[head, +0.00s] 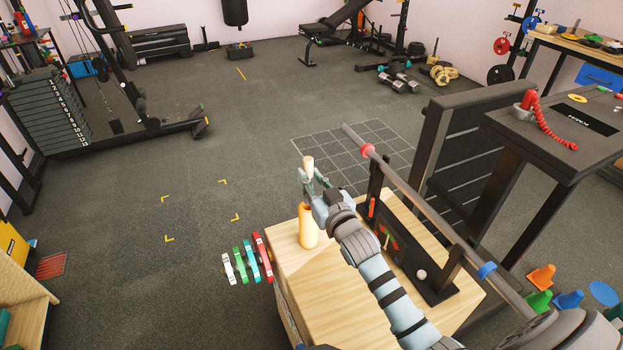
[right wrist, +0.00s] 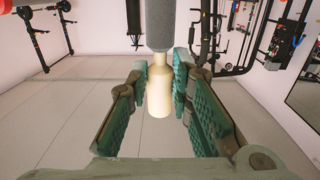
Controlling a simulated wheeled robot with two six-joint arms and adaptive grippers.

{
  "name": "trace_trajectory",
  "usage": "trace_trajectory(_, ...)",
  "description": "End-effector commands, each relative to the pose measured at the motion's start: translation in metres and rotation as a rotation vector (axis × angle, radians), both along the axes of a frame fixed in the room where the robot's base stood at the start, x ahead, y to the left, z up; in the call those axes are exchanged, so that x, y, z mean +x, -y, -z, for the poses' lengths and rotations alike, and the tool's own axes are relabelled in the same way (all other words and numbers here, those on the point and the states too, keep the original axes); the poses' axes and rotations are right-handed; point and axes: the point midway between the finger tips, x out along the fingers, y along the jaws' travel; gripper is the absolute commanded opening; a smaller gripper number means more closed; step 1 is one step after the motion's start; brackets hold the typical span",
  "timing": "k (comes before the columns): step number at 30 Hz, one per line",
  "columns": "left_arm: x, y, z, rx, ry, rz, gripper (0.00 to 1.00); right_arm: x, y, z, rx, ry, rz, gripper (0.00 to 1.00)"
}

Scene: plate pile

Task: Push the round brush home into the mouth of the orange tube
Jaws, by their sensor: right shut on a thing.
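The orange tube (head: 308,230) stands upright near the back left corner of the wooden box top. My right gripper (head: 311,181) is above it, shut on the round brush (head: 308,166). The brush's cream handle sticks up above the fingers. In the right wrist view the cream handle (right wrist: 158,92) is between the teal finger pads, and the grey bristle head (right wrist: 160,25) runs off the top edge. In the head view my gripper hides the bristles, so I cannot tell whether they enter the tube's mouth. My left gripper is not in view.
The wooden box (head: 315,285) has bare top in front of the tube. A black frame with a grey bar (head: 413,200) stands along its right side. Coloured plates (head: 248,258) stand in a row at its left. A black table (head: 560,130) is at right.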

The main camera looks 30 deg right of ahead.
Motion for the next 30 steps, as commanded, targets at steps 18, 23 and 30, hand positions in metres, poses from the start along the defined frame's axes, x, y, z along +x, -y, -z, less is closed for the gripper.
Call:
trace_trajectory(18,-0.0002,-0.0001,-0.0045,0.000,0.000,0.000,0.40,-0.0001,-0.0001,-0.0003,0.000,0.000,0.000,0.00)
trace_trajectory(23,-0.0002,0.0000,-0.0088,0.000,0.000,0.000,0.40,-0.0002,-0.0001,-0.0014,0.000,0.000,0.000,0.00)
trace_trajectory(30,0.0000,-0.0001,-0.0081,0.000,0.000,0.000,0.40,-0.0002,-0.0001,-0.0003,0.000,0.001,0.000,0.00)
